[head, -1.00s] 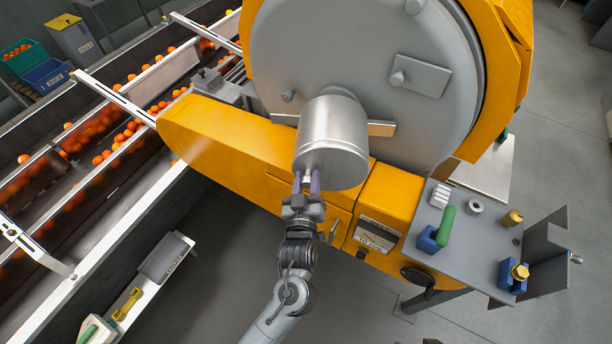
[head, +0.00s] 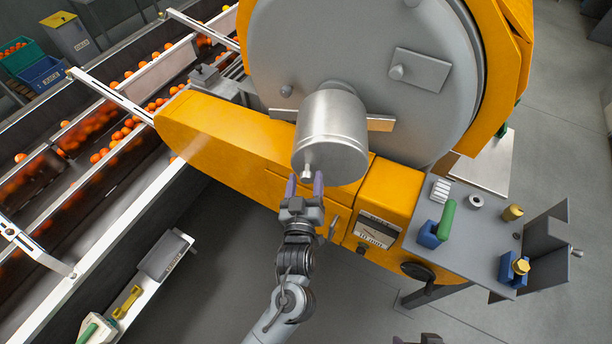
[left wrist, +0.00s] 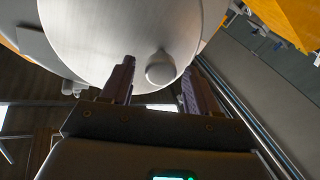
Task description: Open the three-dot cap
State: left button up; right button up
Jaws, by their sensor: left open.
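A silver cylindrical cap (head: 331,130) sticks out from the grey round drum face (head: 350,45). A small round knob (head: 306,172) sits low on its front end; in the left wrist view the cap's disc (left wrist: 115,35) and the knob (left wrist: 160,68) fill the upper part. No dots can be made out on the cap. My left gripper (head: 305,185) is open and empty just below the knob. In the left wrist view its two fingers (left wrist: 158,88) stand either side of the knob, apart from it. A dark piece at the bottom edge (head: 430,340) may be my right gripper.
A yellow housing (head: 230,140) runs behind and below the cap. A grey side shelf (head: 475,240) at right carries a green-handled blue block (head: 440,228) and brass pieces. A conveyor with oranges (head: 125,130) is at left. Floor below is clear.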

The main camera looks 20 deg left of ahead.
pick_arm(q)
jog(key=s+d+b, duration=0.1)
jog(key=s, duration=0.7)
jog(key=shift+s+d+b, duration=0.25)
jog(key=shift+b, duration=0.15)
